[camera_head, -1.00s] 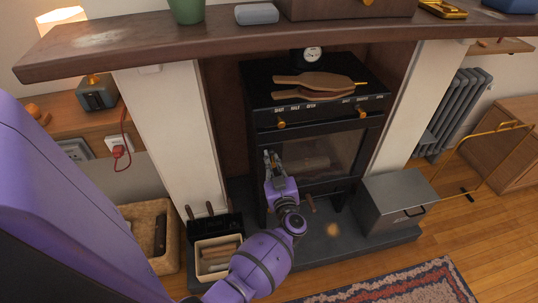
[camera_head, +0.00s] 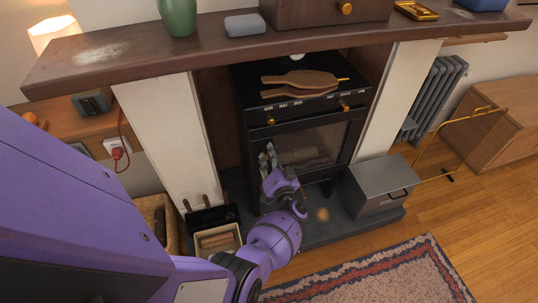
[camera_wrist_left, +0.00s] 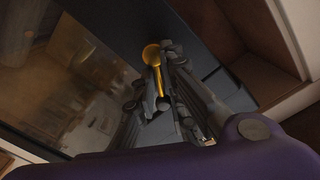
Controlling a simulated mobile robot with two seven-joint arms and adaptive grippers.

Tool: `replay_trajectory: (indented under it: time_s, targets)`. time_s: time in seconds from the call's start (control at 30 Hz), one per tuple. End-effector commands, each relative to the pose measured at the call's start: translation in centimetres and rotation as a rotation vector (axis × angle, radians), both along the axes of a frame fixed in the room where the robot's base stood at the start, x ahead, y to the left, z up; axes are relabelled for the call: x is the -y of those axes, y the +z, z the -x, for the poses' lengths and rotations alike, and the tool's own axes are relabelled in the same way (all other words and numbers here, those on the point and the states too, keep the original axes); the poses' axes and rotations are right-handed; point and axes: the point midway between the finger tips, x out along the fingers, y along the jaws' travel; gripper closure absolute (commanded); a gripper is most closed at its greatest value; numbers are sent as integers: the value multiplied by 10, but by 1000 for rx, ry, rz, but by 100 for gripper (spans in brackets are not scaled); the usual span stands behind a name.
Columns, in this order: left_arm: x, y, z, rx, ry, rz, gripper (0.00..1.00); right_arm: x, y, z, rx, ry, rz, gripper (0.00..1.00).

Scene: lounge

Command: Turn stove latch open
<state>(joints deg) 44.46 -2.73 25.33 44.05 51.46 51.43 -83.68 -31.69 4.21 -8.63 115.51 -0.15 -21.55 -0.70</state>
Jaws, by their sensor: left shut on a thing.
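The black stove (camera_head: 262,133) stands in the fireplace with its glass door (camera_head: 325,143) closed as far as I can see. In the left wrist view, the brass stove latch (camera_wrist_left: 152,57), a short lever with a round knob, lies between the fingertips of my left gripper (camera_wrist_left: 158,88). The gripper is shut on it. My right gripper is not in view.
Wooden bellows (camera_head: 300,82) lie on the stove top, above brass knobs (camera_head: 344,106). A grey metal box (camera_head: 375,190) stands right of the stove on the hearth. A holder with tools and logs (camera_head: 215,240) stands to the left. The mantel (camera_head: 130,66) overhangs above.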

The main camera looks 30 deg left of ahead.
Motion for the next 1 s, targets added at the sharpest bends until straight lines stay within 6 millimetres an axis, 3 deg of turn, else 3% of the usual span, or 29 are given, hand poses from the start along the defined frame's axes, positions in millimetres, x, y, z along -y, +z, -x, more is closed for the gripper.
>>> replay_trajectory:
  time_s: [0.6,0.63,0.73,1.0]
  targets:
    - [1,-1,-1,-38,-3,-33,100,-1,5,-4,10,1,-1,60]
    - [1,-1,-1,-38,-4,-32,86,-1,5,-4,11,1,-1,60]
    - [1,-1,-1,-37,-4,-30,73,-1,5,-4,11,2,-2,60]
    - [1,-1,-1,-35,-3,-29,73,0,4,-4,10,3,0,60]
